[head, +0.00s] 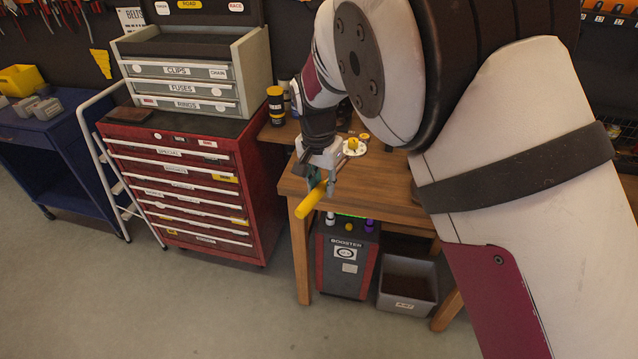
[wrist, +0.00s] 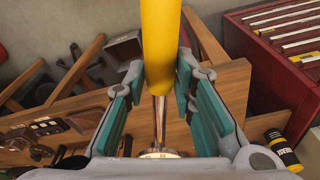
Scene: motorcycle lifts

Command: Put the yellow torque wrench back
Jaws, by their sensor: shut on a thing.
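The yellow torque wrench (head: 311,201) is in my gripper (head: 318,180), over the front left edge of the wooden bench (head: 385,180). Its yellow handle points down and left in the head view, out past the bench edge. In the wrist view the yellow handle (wrist: 160,40) stands between the two teal-padded fingers of my gripper (wrist: 160,85), with a metal shaft running back toward the palm.
A red drawer cabinet (head: 185,190) stands left of the bench, with a grey drawer unit (head: 185,88) on top. A booster box (head: 345,258) and grey bin (head: 408,287) sit below. Floor in front is clear.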

